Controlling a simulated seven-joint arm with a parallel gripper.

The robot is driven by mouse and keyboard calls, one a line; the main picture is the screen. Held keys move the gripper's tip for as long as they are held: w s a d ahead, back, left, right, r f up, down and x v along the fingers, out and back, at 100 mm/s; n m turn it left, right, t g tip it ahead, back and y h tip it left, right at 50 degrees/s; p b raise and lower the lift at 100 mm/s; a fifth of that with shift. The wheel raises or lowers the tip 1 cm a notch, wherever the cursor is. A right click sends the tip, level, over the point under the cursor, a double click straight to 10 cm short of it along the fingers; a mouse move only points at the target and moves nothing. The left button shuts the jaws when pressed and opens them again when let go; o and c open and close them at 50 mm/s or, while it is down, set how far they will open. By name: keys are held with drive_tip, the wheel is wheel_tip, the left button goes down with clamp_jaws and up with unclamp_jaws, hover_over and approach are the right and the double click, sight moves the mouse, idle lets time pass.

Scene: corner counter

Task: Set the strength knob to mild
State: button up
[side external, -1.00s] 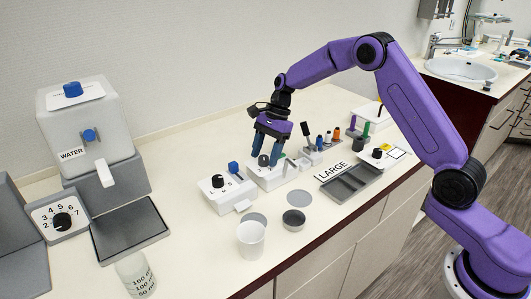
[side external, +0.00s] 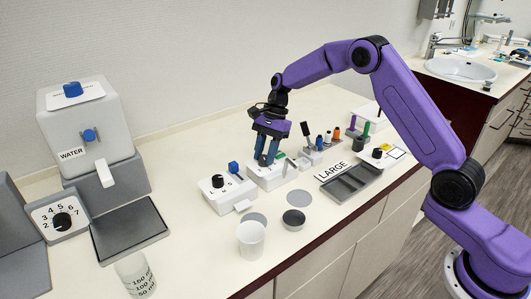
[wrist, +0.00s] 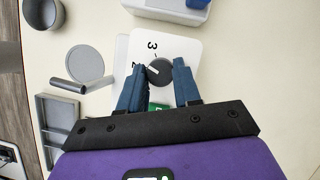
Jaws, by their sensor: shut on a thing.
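A dark round knob (wrist: 160,72) sits on a white box (wrist: 181,45) in the wrist view. A "3" is printed on the box above the knob, and another mark at its left is partly hidden by a finger. The knob's pale pointer faces left and slightly up. No word "mild" or "strength" is readable. My gripper (wrist: 158,80) has its blue fingers on either side of the knob, shut on it. In the side external view my gripper (side external: 266,158) reaches down over the white box (side external: 263,176), and its fingers mostly hide the knob.
A white box marked L, M, S (side external: 225,194) with a blue button stands to the left. A green button (wrist: 158,106) lies between the fingers.

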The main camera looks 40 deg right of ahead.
drive_tip(key=n, duration=0.2)
drive_tip(key=n+g, duration=0.1)
drive_tip(key=n, duration=0.1)
drive_tip(key=shift+w+a+g+h, duration=0.1)
drive_tip(key=shift+w+g+h, duration=0.05)
drive_tip(key=shift+g+h, duration=0.2)
drive_tip(key=n+g+h, duration=0.1)
drive_tip(key=n, duration=0.3)
drive_tip(key=shift+w+a, duration=0.1)
drive_tip(key=n+h, duration=0.1)
drive_tip(key=n, duration=0.3)
drive_tip(key=shift+a+n+g+h, duration=0.15)
drive_tip(key=shift+n+g+h, duration=0.1)
drive_tip(key=shift+n+h, duration=0.1)
drive_tip(key=shift+a+n+h, duration=0.1)
drive_tip(key=shift+n+h, duration=0.7)
drive_tip(key=shift+n, duration=1.05)
drive_tip(key=o, duration=1.1)
drive_tip(key=shift+c, duration=0.2)
drive_tip(key=shift+r, duration=0.1)
